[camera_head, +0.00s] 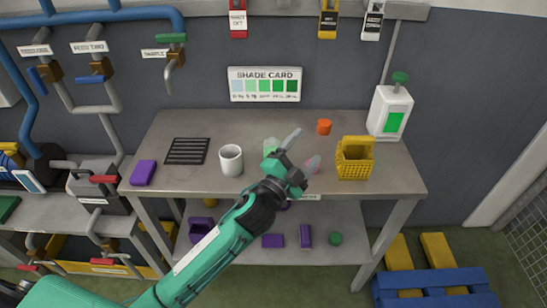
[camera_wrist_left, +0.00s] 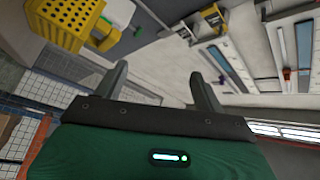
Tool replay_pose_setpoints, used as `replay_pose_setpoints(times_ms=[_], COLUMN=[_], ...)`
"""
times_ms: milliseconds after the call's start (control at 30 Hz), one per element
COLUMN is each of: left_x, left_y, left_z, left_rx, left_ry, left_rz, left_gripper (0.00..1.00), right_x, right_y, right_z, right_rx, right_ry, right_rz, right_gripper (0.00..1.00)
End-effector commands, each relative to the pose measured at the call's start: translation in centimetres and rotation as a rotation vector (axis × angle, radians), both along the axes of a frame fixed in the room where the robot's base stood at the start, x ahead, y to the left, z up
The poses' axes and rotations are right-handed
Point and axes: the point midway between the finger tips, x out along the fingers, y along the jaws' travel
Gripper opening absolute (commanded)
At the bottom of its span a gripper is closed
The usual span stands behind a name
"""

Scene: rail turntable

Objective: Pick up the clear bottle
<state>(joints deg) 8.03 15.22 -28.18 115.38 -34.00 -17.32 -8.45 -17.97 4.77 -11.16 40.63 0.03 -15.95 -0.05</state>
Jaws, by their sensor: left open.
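I cannot make out the clear bottle for sure. In the head view a pale, see-through greenish shape (camera_head: 269,143) shows on the table just behind my left gripper and is partly hidden by it. A small pinkish see-through shape (camera_head: 314,161) shows at the gripper's right side. My left gripper (camera_head: 301,150) is over the middle of the grey table. In the left wrist view the gripper (camera_wrist_left: 161,82) has its two dark fingers wide apart, with nothing between them. No bottle is clear in that view. My right gripper is not in view.
The basket also shows in the left wrist view (camera_wrist_left: 66,22).

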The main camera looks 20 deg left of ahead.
Motion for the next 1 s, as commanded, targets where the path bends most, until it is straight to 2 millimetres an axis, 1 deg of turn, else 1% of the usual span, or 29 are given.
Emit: replay_pose_setpoints(times_ms=[33, 100, 200, 300, 367, 433, 500, 567, 667, 767, 867, 967, 1000], left_x=[0.5, 0.4, -0.2, -1.4, -2.0, -2.7, -3.2, -3.5, -3.2, -2.2, -0.6, 1.5, 2.3], left_y=[-1.7, -4.2, -7.6, -10.7, -12.2, -13.6, -14.5, -14.9, -14.4, -12.7, -9.7, -5.5, -3.6], left_z=[2.4, 5.0, 7.8, 9.4, 9.7, 9.6, 9.0, 8.2, 6.6, 4.9, 3.7, 3.4, 3.5], left_rx=[0.062, 0.157, 0.302, 0.458, 0.561, 0.683, 0.814, 0.929, 1.132, 1.343, 1.561, 1.781, 1.864], left_ry=[-0.111, -0.264, -0.474, -0.669, -0.779, -0.896, -1.004, -1.083, -1.192, -1.26, -1.282, -1.247, -1.217], left_rz=[-0.056, -0.143, -0.27, -0.402, -0.483, -0.581, -0.682, -0.771, -0.926, -1.088, -1.258, -1.431, -1.5], left_gripper=[0.71, 0.71, 0.71, 0.71, 0.71, 0.71, 0.71, 0.71, 0.71, 0.71, 0.71, 0.71, 0.71], right_x=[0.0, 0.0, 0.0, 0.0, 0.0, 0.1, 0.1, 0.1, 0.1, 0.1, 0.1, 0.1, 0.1], right_y=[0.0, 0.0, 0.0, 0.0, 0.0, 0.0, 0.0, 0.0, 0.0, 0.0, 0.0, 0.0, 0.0], right_z=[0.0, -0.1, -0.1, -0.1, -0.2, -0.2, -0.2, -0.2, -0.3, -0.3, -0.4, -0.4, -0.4], right_rx=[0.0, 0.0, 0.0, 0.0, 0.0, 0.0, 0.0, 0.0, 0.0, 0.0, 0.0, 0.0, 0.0], right_ry=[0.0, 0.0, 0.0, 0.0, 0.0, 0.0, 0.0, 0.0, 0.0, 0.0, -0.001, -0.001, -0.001], right_rz=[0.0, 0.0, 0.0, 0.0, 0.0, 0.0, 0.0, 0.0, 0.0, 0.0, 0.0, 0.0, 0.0], right_gripper=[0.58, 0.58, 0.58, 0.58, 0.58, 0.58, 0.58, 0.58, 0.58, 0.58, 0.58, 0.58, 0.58])
